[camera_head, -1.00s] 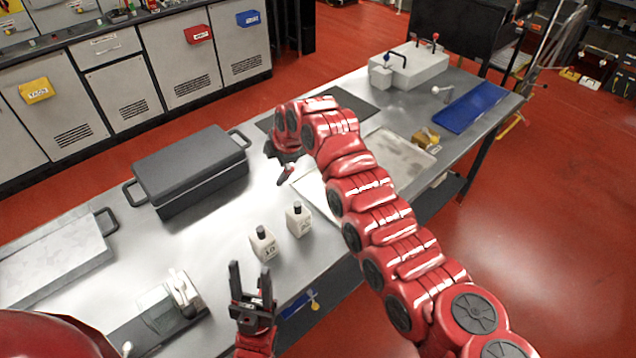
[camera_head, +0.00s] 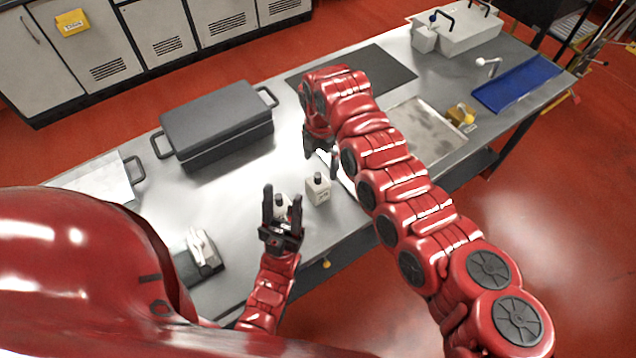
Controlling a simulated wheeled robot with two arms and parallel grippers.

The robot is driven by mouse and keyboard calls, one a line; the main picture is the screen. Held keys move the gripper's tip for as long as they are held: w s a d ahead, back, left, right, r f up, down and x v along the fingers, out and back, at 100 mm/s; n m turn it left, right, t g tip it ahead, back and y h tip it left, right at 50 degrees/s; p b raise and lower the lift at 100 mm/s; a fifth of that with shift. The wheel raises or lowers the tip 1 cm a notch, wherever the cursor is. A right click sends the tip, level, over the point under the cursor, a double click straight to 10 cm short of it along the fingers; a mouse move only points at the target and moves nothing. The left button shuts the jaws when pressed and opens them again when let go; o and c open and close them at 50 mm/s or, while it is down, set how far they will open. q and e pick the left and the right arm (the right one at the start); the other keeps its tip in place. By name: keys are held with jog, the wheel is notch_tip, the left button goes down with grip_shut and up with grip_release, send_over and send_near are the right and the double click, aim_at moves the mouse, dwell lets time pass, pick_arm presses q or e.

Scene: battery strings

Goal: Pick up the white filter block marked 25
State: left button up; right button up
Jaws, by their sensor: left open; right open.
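Two small white blocks with black tops stand on the grey metal bench. The right block (camera_head: 318,188) has dark marking on its front, too small to read. The left block (camera_head: 281,203) is partly hidden behind my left gripper, its marking covered; I cannot tell which is marked 25. My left gripper (camera_head: 282,198) is open, fingers pointing up the picture, in front of the left block; I cannot tell whether they touch. My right gripper (camera_head: 321,160) is open and points down just beyond the right block, partly hidden by its own arm.
A dark grey lidded case (camera_head: 215,120) stands at the back left. A grey tray (camera_head: 425,130), a yellow object (camera_head: 461,114), a blue tray (camera_head: 515,84) and a white box (camera_head: 460,32) lie to the right. A white device (camera_head: 203,245) sits at the near left.

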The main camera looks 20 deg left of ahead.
aim_at(318, 175)
jog(key=shift+f, duration=0.3)
jog(key=f, duration=0.1)
jog(key=f+p, duration=0.2)
jog(key=f, duration=0.1)
jog(key=shift+s+a+f, duration=0.1)
jog(key=shift+s+a, duration=0.1)
jog(key=shift+s, duration=0.1)
jog(key=shift+w+f, duration=0.1)
jog(key=shift+f, duration=0.55)
jog(key=shift+c, duration=0.3)
jog(key=shift+p, duration=0.3)
grip_shut()
